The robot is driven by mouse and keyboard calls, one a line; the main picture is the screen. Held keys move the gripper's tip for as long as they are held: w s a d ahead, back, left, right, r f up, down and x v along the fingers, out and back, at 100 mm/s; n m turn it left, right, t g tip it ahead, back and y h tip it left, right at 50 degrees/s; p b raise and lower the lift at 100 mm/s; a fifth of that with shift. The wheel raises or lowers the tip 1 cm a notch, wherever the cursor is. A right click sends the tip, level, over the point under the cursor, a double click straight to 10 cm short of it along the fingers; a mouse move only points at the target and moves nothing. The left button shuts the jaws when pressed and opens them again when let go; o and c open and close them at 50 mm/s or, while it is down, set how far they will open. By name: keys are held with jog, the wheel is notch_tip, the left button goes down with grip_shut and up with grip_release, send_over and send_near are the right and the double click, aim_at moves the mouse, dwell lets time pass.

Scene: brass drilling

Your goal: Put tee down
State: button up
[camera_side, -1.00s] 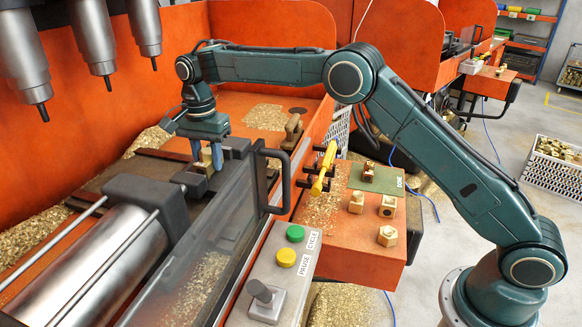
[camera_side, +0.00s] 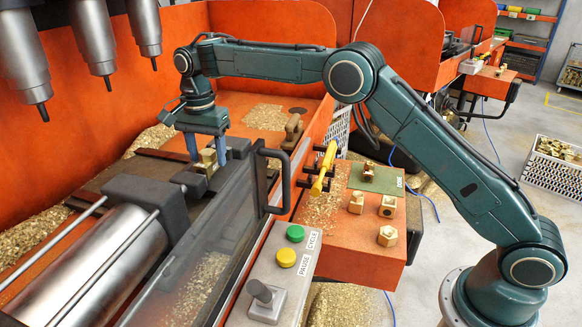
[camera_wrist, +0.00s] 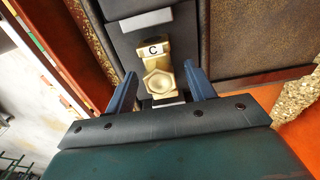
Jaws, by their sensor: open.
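A brass tee (camera_side: 207,160) sits in the machine's vise (camera_side: 236,147), low between my fingers. In the wrist view the brass tee (camera_wrist: 157,77) shows a hex end towards me and a white label with a "C". My gripper (camera_side: 207,156) is open around it. In the wrist view my gripper (camera_wrist: 158,80) has one blue finger on each side, with a gap to the tee visible on both sides. The underside of the tee, where it meets the vise, is hidden.
A clear guard with a black handle (camera_side: 270,180) stands in front of the vise. Three drill spindles (camera_side: 92,35) hang at upper left. An orange side table (camera_side: 335,240) holds several brass fittings and a green mat (camera_side: 378,178). Green and yellow buttons (camera_side: 295,233) are at the front.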

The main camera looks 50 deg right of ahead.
aim_at(207, 152)
jog(key=shift+r, duration=3.05)
jog(key=shift+s+d+r, duration=0.2)
jog(key=shift+s+r, duration=0.05)
jog(key=shift+r, duration=0.25)
jog(key=s+d+r+n+t, duration=0.25)
jog(key=s+d+r, duration=0.3)
jog(key=s, duration=0.45)
jog(key=s+d+r+n+t, duration=0.1)
jog(key=s+d+r+n, duration=0.4)
jog(key=s, duration=0.4)
jog(key=s+d+f+n, duration=0.1)
jog(key=s+f, duration=0.1)
jog(key=s, duration=0.5)
jog(key=s+d+f+n+t, duration=0.1)
jog(key=s+f+n, duration=0.1)
jog(key=s, duration=0.6)
jog(key=s+d+f+n+t, duration=0.1)
jog(key=s+f+n, duration=0.1)
jog(key=s+f, duration=0.2)
jog(key=s, duration=0.3)
jog(key=shift+s+d+f, duration=0.25)
jog(key=shift+d, duration=0.1)
